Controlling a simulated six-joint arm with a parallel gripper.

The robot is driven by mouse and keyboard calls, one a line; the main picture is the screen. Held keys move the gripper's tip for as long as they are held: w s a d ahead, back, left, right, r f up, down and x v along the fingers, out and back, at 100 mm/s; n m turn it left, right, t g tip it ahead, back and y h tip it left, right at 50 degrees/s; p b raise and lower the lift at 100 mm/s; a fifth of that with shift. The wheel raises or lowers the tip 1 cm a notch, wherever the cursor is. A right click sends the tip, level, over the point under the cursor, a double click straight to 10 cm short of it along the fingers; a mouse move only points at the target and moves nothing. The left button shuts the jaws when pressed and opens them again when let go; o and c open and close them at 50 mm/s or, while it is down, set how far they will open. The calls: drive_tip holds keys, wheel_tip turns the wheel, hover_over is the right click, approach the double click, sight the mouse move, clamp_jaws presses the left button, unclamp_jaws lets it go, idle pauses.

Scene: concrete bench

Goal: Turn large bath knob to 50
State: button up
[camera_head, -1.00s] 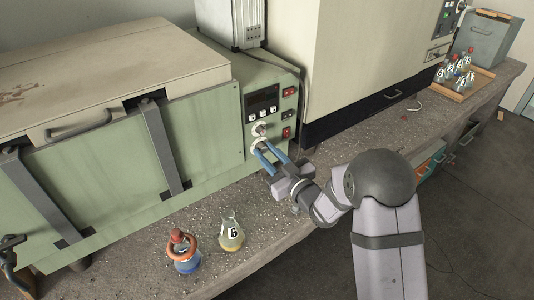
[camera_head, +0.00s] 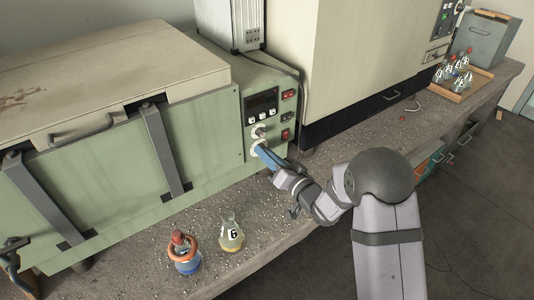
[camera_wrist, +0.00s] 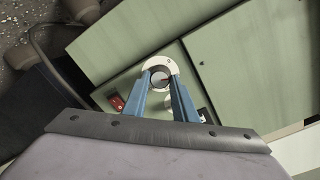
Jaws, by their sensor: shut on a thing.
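The green bath (camera_head: 105,165) stands at the left with a control panel on its right end. The large bath knob (camera_head: 257,147) is the lower of two knobs there, set in a pale round dial. In the wrist view the knob (camera_wrist: 159,76) sits between my blue fingertips, with a short red mark on its face. My gripper (camera_head: 261,152) is shut on this knob; it also shows in the wrist view (camera_wrist: 160,84). The fingers hide part of the knob and dial. The dial numbers are too small to read.
A smaller knob (camera_head: 258,132) sits just above. A dark display (camera_head: 261,102), buttons and red switches (camera_head: 286,134) are close by. A flask marked 6 (camera_head: 231,235) and a blue-bottomed flask with an orange ring (camera_head: 184,253) stand on the bench in front.

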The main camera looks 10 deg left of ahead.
drive_tip(key=shift+m, duration=0.6)
drive_tip(key=o, duration=1)
drive_tip(key=shift+o, duration=0.2)
drive_tip(key=shift+d, duration=0.1)
drive_tip(key=b+v, duration=0.1)
drive_tip(key=v, duration=0.6)
drive_tip(key=shift+d, duration=0.15)
